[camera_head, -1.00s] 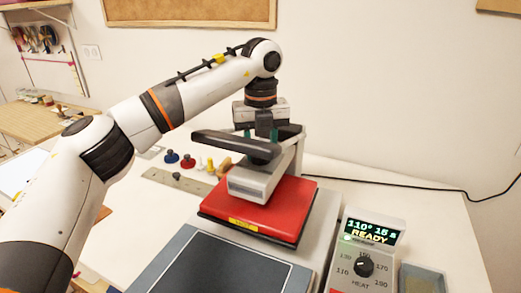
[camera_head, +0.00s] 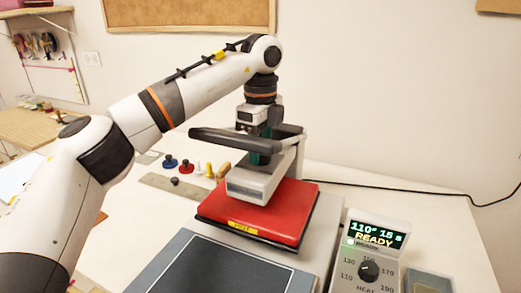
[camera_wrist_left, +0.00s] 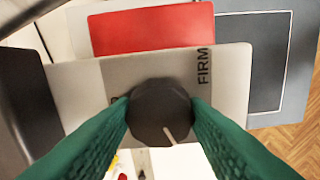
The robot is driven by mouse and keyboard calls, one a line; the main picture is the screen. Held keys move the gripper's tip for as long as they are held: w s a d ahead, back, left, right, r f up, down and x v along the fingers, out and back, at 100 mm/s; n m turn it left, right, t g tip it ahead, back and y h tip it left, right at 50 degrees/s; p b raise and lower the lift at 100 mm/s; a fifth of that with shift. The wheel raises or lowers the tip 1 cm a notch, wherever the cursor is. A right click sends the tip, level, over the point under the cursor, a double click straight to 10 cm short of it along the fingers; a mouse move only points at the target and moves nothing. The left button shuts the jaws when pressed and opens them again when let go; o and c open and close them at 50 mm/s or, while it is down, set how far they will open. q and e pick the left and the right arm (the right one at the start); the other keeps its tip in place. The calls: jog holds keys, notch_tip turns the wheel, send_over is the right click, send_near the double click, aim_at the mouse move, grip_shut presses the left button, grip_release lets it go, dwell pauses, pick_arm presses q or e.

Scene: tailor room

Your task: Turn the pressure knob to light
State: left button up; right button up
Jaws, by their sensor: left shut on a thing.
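The pressure knob (camera_wrist_left: 160,108) is a dark round knob on top of the heat press head in the left wrist view. Its pale pointer line aims toward the bottom of that picture, slightly right. The label FIRM (camera_wrist_left: 205,66) shows beside it; any other label is mostly hidden. My left gripper (camera_wrist_left: 160,115) has its green fingers shut on the knob from both sides. In the head view my left gripper (camera_head: 260,152) points down onto the press head (camera_head: 258,185), behind the dark handle (camera_head: 240,142), and the knob is hidden. My right gripper is not in view.
The red press plate (camera_head: 262,215) sits behind the grey lower pad (camera_head: 215,272). A control box shows 110°, 15 s and READY (camera_head: 376,236), with a heat knob (camera_head: 369,271). Several small coloured tools (camera_head: 187,166) and a ruler (camera_head: 170,186) lie left of the press.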

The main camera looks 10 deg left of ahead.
pick_arm(q)
jog(key=shift+r+n, duration=0.25)
jog(key=shift+n, duration=0.35)
jog(key=o, duration=0.9)
jog(key=shift+o, duration=0.4)
jog(key=shift+f, duration=0.15)
jog(key=shift+r, duration=0.35)
notch_tip(320, 180, up, 11)
jog(key=p, duration=0.1)
jog(key=shift+r, duration=0.2)
